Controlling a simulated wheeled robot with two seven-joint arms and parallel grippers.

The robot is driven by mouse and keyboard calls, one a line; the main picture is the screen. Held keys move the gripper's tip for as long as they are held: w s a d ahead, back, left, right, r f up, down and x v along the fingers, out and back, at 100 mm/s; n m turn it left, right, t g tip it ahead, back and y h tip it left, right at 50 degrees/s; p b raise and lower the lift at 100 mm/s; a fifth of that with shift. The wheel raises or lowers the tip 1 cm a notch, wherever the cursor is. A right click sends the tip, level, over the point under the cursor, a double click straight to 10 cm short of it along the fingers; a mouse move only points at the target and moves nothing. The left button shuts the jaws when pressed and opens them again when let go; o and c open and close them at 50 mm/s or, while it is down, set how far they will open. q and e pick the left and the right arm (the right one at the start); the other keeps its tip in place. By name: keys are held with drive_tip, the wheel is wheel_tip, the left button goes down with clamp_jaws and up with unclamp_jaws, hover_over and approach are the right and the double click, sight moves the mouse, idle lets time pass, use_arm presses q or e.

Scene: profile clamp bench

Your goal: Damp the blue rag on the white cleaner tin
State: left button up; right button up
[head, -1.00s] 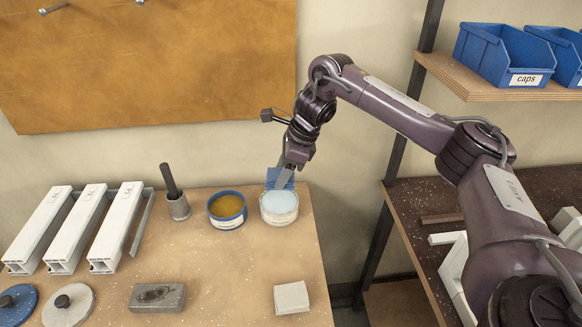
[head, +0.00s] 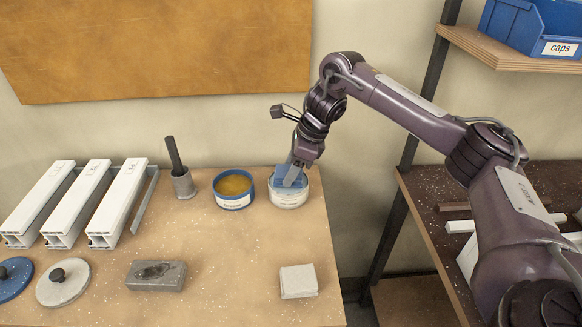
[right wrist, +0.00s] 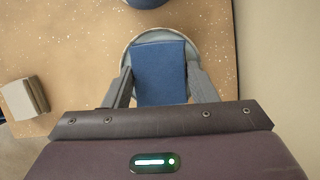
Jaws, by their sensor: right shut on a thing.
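The blue rag (head: 289,177) is in my right gripper (head: 293,175), over the mouth of the white cleaner tin (head: 289,196). In the right wrist view the blue rag (right wrist: 158,72) lies between the two fingers (right wrist: 158,85), and the rim of the white tin (right wrist: 128,50) shows around it. The gripper is shut on the rag. The rag appears low in the tin's mouth; whether it touches the liquid cannot be told. My left gripper is not in view.
An open blue tin (head: 233,192) with amber contents stands just left of the white tin. A pot with a dark handle (head: 182,180), white profiles (head: 80,205), a grey block (head: 155,275) and a pale folded cloth or block (head: 298,281) are on the bench. Shelving stands right.

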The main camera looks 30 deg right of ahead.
use_arm(q)
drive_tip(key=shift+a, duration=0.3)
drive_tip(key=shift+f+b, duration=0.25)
drive_tip(key=shift+b, duration=0.05)
use_arm(e)
drive_tip(key=shift+f, duration=0.55)
idle(0.4)
idle(0.5)
